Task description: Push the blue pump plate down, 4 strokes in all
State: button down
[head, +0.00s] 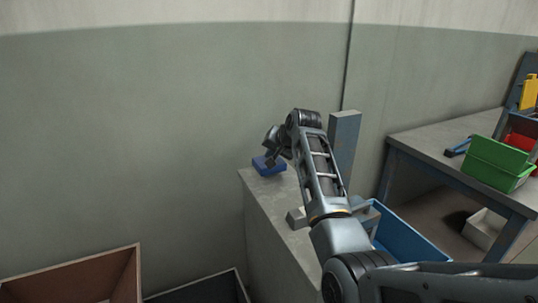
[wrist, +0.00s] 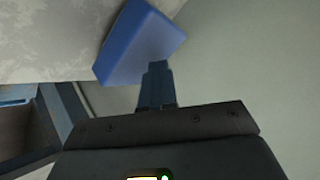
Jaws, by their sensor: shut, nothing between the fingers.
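The blue pump plate (head: 266,168) sits at the far left end of the grey counter in the head view. In the wrist view the blue plate (wrist: 138,45) is just beyond my fingertips. My gripper (wrist: 157,70) is shut with nothing between its fingers, and its tips overlap the plate's lower edge in that view. In the head view my gripper (head: 272,157) is over the plate and partly covers it. I cannot tell whether the tips touch the plate.
A grey post (head: 345,145) stands on the counter (head: 262,205) behind my arm. A blue bin (head: 408,238) is to the right. A workbench (head: 420,140) further right holds a green bin (head: 497,163). Brown (head: 80,282) and dark (head: 200,290) boxes are at lower left.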

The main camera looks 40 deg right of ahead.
jog(key=shift+f, duration=0.45)
jog(key=shift+r, duration=0.1)
jog(key=shift+r+p, duration=1.9)
jog(key=shift+r, duration=0.2)
jog(key=shift+r+p, duration=2.15)
jog(key=shift+r, duration=0.35)
